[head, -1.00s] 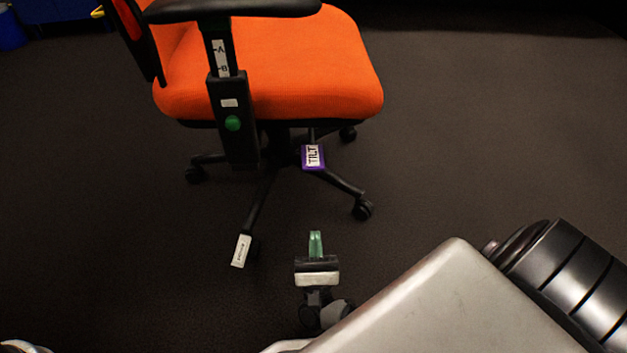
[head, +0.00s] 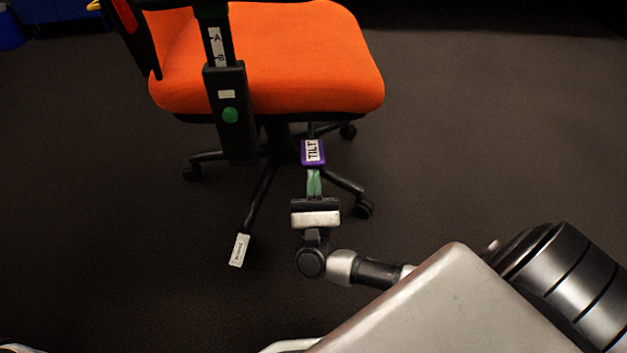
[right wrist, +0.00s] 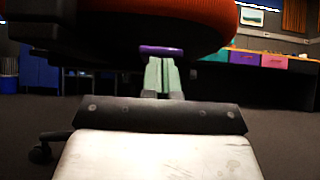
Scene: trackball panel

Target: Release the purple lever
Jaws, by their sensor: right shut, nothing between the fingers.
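The purple lever (head: 313,153) with a white "TILT" label sticks out under the orange seat of an office chair (head: 310,60). My right gripper (head: 313,174) is just in front of it, with its green fingers shut and their tips at the lever's near edge. In the right wrist view the purple lever (right wrist: 161,50) shows as a thin edge-on strip right at the tips of the green fingers (right wrist: 162,66). I cannot tell whether they touch. Nothing shows between the fingers. My left gripper is not in view.
The chair's armrest post with a green button (head: 230,115) stands left of the lever. Chair legs with casters (head: 362,207) spread below, one bearing a white label (head: 239,250). The dark carpet right of the chair is clear.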

